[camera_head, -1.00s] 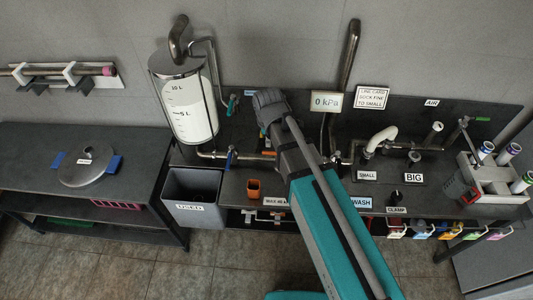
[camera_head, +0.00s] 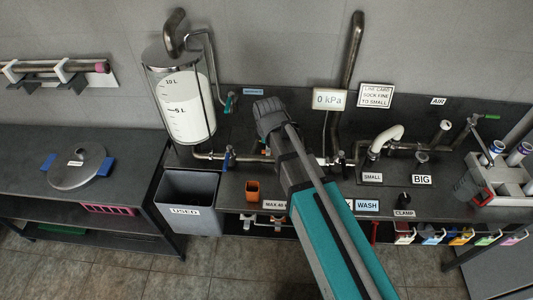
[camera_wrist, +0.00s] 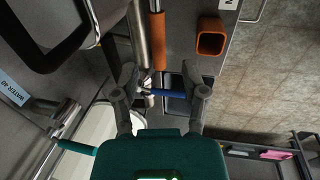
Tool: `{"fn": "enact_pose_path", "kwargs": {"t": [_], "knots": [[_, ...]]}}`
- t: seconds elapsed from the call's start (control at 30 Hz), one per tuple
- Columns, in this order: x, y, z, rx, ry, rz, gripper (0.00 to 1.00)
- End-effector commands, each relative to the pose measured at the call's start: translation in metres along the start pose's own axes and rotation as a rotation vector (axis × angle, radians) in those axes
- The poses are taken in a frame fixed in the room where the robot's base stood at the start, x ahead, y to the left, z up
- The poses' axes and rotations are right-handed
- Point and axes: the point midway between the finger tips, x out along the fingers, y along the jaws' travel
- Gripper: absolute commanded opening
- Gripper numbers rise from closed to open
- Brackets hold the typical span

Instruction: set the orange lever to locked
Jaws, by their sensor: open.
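The orange lever (camera_wrist: 158,41) is a rounded orange handle in the wrist view, lying along the metal pipe just beyond my fingertips. In the head view only a small orange piece of the lever (camera_head: 266,152) shows beside my arm. My gripper (camera_wrist: 164,88) is open, its two fingers spread either side of a blue lever (camera_wrist: 172,94). I cannot tell whether a finger touches the blue lever. The blue lever also shows on the pipe in the head view (camera_head: 228,157), below the tank. In the head view my fingertips are hidden behind my wrist. No locked mark is readable.
A clear tank (camera_head: 187,105) of white liquid stands left of my arm. An orange cup (camera_head: 252,190) sits near the bench edge, and shows in the wrist view (camera_wrist: 211,37). A grey USED bin (camera_head: 187,201) hangs left. Pipes and a 0 kPa display (camera_head: 329,99) are right.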

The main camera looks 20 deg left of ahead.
Motion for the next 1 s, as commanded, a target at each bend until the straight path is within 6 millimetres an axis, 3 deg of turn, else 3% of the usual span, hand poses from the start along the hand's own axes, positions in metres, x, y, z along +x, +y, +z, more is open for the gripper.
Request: {"fn": "enact_pose_path", "kwargs": {"t": [0.1,0.4,0.9,1.0], "knots": [[0.013,0.000,0.000,0.000,0.000,0.000,0.56],[0.030,0.000,0.000,-0.001,0.000,0.000,0.56],[0.032,0.000,0.000,-0.001,0.000,0.000,0.56],[0.032,0.000,0.000,-0.001,0.000,0.000,0.40]]}}
